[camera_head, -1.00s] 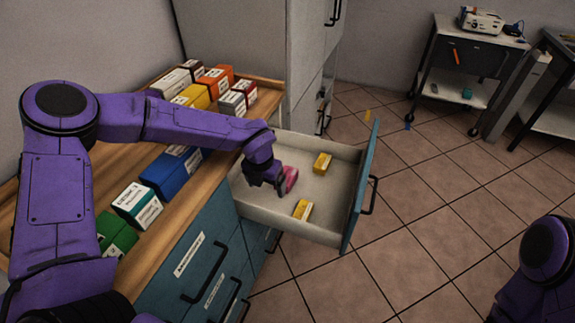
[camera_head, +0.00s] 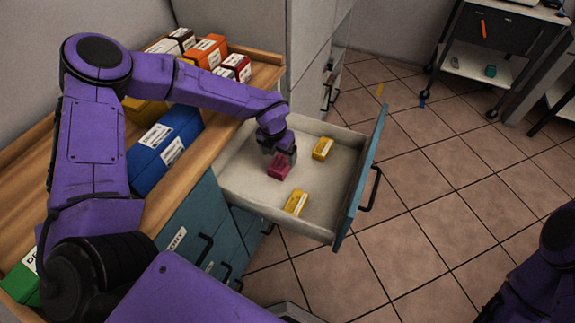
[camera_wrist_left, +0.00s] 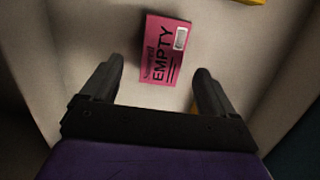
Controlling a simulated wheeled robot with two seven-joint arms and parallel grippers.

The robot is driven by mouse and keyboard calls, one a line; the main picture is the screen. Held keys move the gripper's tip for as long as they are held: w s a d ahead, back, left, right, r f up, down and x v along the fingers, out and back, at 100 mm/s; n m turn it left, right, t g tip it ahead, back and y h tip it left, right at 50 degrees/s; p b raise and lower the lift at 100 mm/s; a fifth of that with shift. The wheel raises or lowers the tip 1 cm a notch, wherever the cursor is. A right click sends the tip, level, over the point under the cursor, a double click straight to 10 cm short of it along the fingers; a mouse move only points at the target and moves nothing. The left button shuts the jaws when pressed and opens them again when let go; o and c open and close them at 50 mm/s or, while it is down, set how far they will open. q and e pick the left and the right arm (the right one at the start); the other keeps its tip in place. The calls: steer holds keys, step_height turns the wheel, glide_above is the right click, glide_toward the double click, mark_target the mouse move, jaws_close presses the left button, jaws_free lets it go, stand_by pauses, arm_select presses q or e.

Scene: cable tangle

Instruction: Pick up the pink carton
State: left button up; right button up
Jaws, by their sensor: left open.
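The pink carton (camera_head: 280,166) lies in the open drawer (camera_head: 240,186). In the left wrist view the pink carton (camera_wrist_left: 165,50) shows the word EMPTY and a white label, lying slightly beyond the fingertips. My left gripper (camera_head: 277,150) is over the drawer, just above and behind the carton. In the left wrist view my left gripper (camera_wrist_left: 157,75) has its two dark fingers spread, with bare drawer floor between them and the carton ahead. My right gripper is not in view.
Two yellow cartons lie in the drawer, one at the back (camera_head: 322,149) and one at the front (camera_head: 296,202). The teal drawer front (camera_head: 362,180) stands out over the tiled floor. Several boxes, including a blue one (camera_head: 165,148), stand on the wooden counter (camera_head: 212,152).

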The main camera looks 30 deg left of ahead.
mark_target(282, 162)
arm_select(q)
steer(key=f, duration=0.3)
steer(key=w+f, duration=0.1)
steer(key=f, duration=0.2)
steer(key=shift+w+d, duration=0.15)
steer(key=shift+f, duration=0.1)
steer(key=shift+c, duration=0.3)
steer(key=c, duration=1)
